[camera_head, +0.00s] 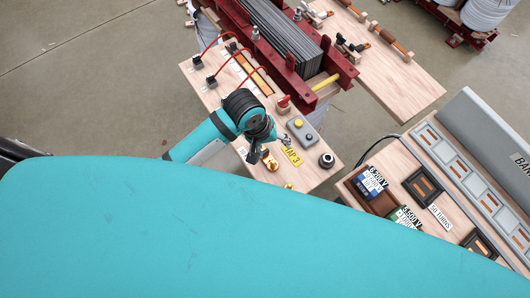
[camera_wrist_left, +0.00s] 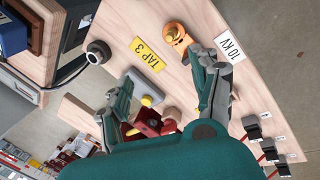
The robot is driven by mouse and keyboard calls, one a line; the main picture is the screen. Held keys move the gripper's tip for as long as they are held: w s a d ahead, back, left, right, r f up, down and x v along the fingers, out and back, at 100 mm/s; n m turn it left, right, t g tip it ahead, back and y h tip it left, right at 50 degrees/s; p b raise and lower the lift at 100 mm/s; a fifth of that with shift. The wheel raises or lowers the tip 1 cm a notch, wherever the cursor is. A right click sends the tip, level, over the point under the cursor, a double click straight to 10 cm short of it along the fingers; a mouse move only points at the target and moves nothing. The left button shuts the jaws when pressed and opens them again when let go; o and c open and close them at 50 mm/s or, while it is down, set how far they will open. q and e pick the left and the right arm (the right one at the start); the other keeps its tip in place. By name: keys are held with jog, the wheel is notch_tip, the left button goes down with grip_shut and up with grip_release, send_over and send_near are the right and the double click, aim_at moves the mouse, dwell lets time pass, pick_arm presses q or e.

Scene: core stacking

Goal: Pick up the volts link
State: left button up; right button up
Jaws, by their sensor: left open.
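A blue block with a white label that seems to read 6,200 V (camera_head: 371,181) sits in a brown tray (camera_head: 352,187) on the right-hand wooden bench. A green block with a similar volts label (camera_head: 405,215) sits beside it, partly hidden by my teal body. Which one is the volts link, I cannot tell. My left gripper (camera_head: 262,143) is over the middle wooden bench, left of the tray and apart from it. In the left wrist view it is open (camera_wrist_left: 168,78), with nothing held between its fingers. My right gripper is not in view.
Near my left gripper are a yellow TAP 3 plate (camera_head: 292,156), an orange-brass terminal (camera_head: 270,162), a grey box with buttons (camera_head: 302,130) and a dark round knob (camera_head: 326,160). A red-framed core (camera_head: 285,40) stands behind. A floor gap separates the benches.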

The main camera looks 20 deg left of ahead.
pick_arm(q)
notch_tip(320, 180, up, 8)
jog(key=w+a+n+g+y, duration=0.2)
jog(key=a+n+y, duration=0.1)
jog(key=n, duration=0.3)
send_over(264, 151)
notch_tip(264, 151, down, 12)
jog(key=shift+r, duration=0.25)
jog(key=shift+d+f, duration=0.15)
jog(key=shift+f, duration=2.65)
jog(key=c, duration=1.3)
